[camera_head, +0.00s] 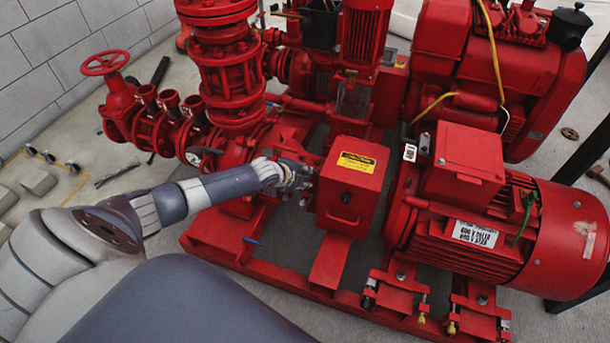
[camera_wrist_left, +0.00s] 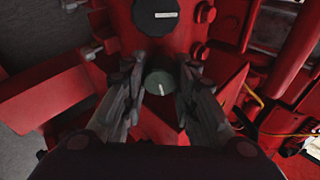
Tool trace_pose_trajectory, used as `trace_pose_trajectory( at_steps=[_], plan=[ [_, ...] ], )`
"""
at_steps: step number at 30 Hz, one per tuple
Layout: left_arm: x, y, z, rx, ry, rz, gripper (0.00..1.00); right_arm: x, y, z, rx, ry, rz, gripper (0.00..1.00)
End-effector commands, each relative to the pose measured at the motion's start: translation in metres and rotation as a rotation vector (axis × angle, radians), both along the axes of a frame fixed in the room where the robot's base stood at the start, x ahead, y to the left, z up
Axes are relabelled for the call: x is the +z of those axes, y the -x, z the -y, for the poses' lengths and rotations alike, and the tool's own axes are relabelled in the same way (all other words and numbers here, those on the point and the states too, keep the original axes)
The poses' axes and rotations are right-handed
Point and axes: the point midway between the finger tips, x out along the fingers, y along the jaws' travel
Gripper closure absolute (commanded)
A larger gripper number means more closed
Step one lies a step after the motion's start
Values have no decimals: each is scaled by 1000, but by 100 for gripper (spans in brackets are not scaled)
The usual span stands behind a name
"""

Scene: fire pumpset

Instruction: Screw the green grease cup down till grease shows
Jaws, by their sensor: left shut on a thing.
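The green grease cup (camera_wrist_left: 159,83) shows in the left wrist view as a small dark green round cap with a pale line on its top. It sits on the red pump housing (camera_wrist_left: 165,42). My left gripper (camera_wrist_left: 160,75) has one finger on each side of the cup and is shut on it. In the head view my left gripper (camera_head: 302,176) is at the red pump, just left of the red coupling guard with a yellow label (camera_head: 357,161); the cup is too small to make out there. I see no clear sign of grease. My right gripper is in neither view.
A larger black round cap (camera_wrist_left: 155,14) with a white mark sits close beyond the fingertips. The red motor (camera_head: 500,225) stands right of the guard. Red valves and pipes (camera_head: 225,70) rise behind my arm.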

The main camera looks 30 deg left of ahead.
Motion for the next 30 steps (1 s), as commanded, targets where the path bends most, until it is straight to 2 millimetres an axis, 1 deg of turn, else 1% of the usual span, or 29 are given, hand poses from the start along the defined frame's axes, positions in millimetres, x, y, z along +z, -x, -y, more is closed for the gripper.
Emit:
trace_pose_trajectory(
  at_steps=[1, 8, 18, 24, 30],
  plan=[
    [3, -1, -1, -33, -35, -7, 97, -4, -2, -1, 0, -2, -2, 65],
    [3, -1, -1, -188, -185, -43, 97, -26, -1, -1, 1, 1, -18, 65],
    [2, 0, 0, -403, -392, -94, 97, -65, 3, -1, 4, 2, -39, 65],
    [1, 0, 0, -497, -483, -117, 97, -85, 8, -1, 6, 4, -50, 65],
    [0, 1, 0, -557, -542, -132, 97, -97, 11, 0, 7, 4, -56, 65]
  ],
)
